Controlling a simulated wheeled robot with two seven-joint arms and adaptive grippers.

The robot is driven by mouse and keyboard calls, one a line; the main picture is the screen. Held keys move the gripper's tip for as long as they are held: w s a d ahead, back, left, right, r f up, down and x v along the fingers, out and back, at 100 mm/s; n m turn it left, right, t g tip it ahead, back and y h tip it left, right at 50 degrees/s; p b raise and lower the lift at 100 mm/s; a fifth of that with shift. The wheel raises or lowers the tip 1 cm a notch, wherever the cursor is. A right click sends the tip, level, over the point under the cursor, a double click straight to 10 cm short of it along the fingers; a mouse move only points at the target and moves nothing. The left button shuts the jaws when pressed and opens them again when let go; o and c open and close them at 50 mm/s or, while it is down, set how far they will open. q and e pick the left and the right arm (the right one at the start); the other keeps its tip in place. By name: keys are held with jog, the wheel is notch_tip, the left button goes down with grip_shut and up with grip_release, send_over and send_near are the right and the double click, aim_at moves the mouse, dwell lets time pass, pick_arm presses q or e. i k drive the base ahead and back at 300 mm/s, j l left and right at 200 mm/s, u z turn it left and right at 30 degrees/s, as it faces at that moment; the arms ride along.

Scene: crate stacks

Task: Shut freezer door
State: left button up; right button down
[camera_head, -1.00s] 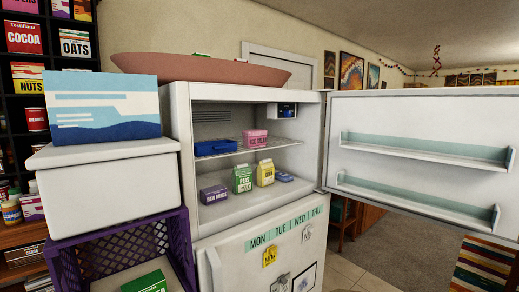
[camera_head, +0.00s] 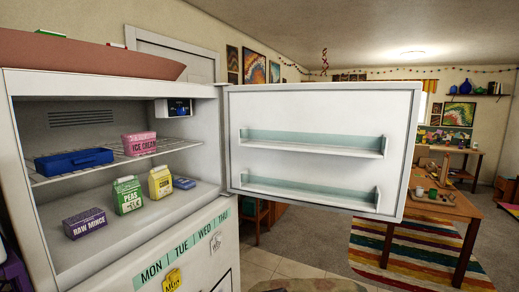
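The freezer door (camera_head: 310,112) stands wide open to the right of the freezer compartment (camera_head: 88,226). Its inner side with two shelves faces me. Inside the compartment, a blue container (camera_head: 74,162) and a pink ice cream tub (camera_head: 139,144) sit on the wire shelf. A purple raw mince box (camera_head: 85,223), a green peas carton (camera_head: 127,195), a yellow corn carton (camera_head: 160,182) and a small blue box (camera_head: 184,183) stand on the compartment floor. Neither of my grippers is in view.
A lower fridge door (camera_head: 210,258) with weekday lettering is below the freezer. A wooden table (camera_head: 440,206) stands on a striped rug (camera_head: 415,262) at the right. Carpeted floor is free between the door and the table.

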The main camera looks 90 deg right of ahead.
aim_at(346, 148)
jog(key=l+z, duration=1.15)
jog(key=l, duration=0.2)
jog(key=l+z, duration=0.4)
jog(key=l, duration=0.2)
jog(key=k+l, duration=0.1)
jog(key=l, duration=0.55)
jog(key=k+l+z, duration=0.15)
jog(key=l, duration=0.5)
jog(key=l+u, duration=0.3)
jog(key=l, duration=0.3)
jog(key=k+l+u, duration=0.15)
jog(key=l+u, duration=0.15)
jog(key=l, duration=0.3)
jog(key=l+u, duration=0.75)
jog(key=l, duration=0.15)
jog(key=i+l, duration=0.1)
jog(key=l, duration=0.2)
jog(key=i+l+u, duration=0.1)
jog(key=l, duration=0.15)
